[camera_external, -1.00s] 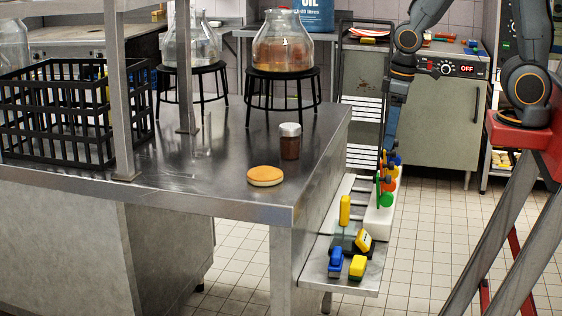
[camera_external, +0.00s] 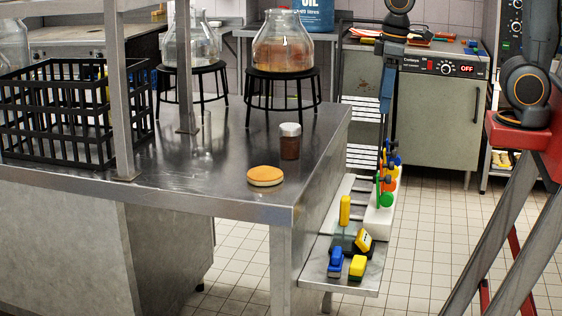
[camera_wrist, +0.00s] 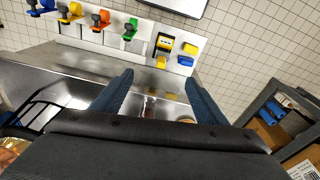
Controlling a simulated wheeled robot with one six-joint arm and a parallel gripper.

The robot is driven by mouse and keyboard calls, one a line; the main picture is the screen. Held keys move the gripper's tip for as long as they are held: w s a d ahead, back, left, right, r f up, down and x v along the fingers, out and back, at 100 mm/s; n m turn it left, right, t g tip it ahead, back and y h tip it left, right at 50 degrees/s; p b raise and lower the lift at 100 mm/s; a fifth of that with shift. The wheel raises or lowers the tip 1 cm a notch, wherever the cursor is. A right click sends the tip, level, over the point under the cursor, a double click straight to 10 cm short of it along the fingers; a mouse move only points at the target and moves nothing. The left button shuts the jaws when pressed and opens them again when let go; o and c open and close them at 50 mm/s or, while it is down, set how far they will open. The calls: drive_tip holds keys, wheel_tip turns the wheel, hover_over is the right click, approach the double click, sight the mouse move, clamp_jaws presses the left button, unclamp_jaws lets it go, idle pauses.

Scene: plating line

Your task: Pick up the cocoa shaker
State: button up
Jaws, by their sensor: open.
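The cocoa shaker (camera_external: 290,147), a small brown jar with a silver lid, stands upright on the steel table near its right edge. In the wrist view the shaker (camera_wrist: 149,107) shows small between my fingers, beyond them and not touched; its lower part is hard to make out. My gripper (camera_wrist: 157,77) is open and empty, its two blue fingers spread apart. In the external view my arm's end (camera_external: 388,92) hangs to the right of the table, higher than the shaker and apart from it.
A round bun or cake (camera_external: 265,176) lies just in front of the shaker. Glass flasks on black stools (camera_external: 283,73) stand behind it. A black crate (camera_external: 75,112) and metal posts (camera_external: 121,90) are at left. A side shelf (camera_external: 345,284) holds coloured items.

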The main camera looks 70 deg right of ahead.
drive_tip(key=w+n, duration=0.6)
drive_tip(key=w, duration=0.2)
drive_tip(key=w+n+g+b, duration=0.1)
drive_tip(key=w+n, duration=0.5)
drive_tip(key=w, duration=0.2)
drive_tip(key=w+a+n+b, duration=0.1)
drive_tip(key=w+n, duration=0.6)
drive_tip(key=w, duration=0.1)
drive_tip(key=shift+a+f, duration=0.1)
drive_tip(key=shift+f, duration=0.1)
drive_tip(key=shift+w+f+n, duration=0.15)
drive_tip(key=shift+w+n, duration=0.1)
drive_tip(key=shift+n, duration=0.05)
hover_over(290, 137)
drive_tip(key=d, duration=0.3)
drive_tip(key=f, duration=0.5)
drive_tip(key=shift+w+a+f, duration=0.1)
drive_tip(key=shift+w+f, duration=0.2)
drive_tip(key=shift+f, duration=0.05)
drive_tip(key=shift+f+p, duration=1.3)
drive_tip(key=shift+f, duration=2.15)
drive_tip(key=c, duration=1.2)
